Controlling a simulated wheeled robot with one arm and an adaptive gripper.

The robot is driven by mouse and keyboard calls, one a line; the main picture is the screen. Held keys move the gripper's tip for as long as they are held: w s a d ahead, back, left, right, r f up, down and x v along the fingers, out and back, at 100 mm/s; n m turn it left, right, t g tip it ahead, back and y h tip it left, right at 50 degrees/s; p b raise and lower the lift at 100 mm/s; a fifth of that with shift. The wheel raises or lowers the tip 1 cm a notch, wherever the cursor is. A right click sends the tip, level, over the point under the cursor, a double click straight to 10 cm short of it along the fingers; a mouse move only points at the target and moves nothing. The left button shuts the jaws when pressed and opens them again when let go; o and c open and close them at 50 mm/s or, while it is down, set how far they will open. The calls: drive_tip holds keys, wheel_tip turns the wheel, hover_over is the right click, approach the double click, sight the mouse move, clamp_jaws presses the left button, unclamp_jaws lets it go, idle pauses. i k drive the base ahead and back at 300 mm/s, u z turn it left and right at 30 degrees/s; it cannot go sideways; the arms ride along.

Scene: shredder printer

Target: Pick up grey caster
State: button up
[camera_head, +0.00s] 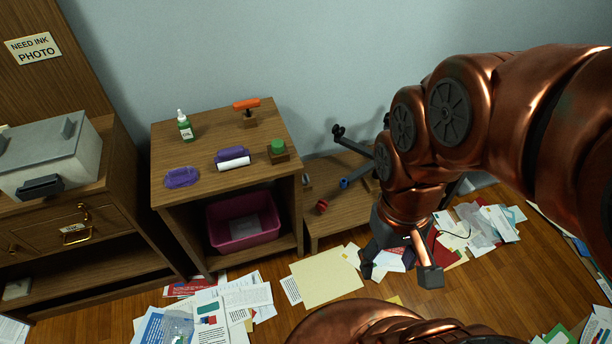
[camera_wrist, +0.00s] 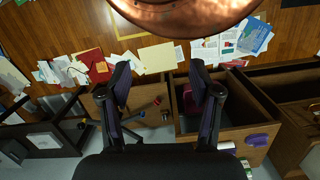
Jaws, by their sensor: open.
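My gripper (camera_head: 400,268) hangs in the air right of the low wooden table, its two fingers apart and nothing between them. In the wrist view its fingers (camera_wrist: 159,76) are spread wide. On the low table lie a small red caster-like piece (camera_head: 321,206) and a blue one (camera_head: 345,182). A small greyish piece (camera_head: 306,180) shows at the table's left edge, partly hidden by the cabinet; I cannot tell for sure that it is the grey caster. The wrist view also shows the red piece (camera_wrist: 157,101) and a small grey piece (camera_wrist: 165,115) near it.
The wooden cabinet (camera_head: 163,215) holds a green bottle (camera_head: 185,128), purple pieces and a pink bin (camera_head: 243,229). A black wheeled frame (camera_head: 355,140) stands at the back of the low table (camera_head: 335,225). Papers (camera_head: 328,277) cover much of the floor. A grey printer (camera_head: 50,155) stands left.

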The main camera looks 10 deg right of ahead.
sight(305, 178)
drive_tip(key=u, duration=3.7)
drive_tip(key=k, duration=2.65)
drive_tip(key=z, duration=0.55)
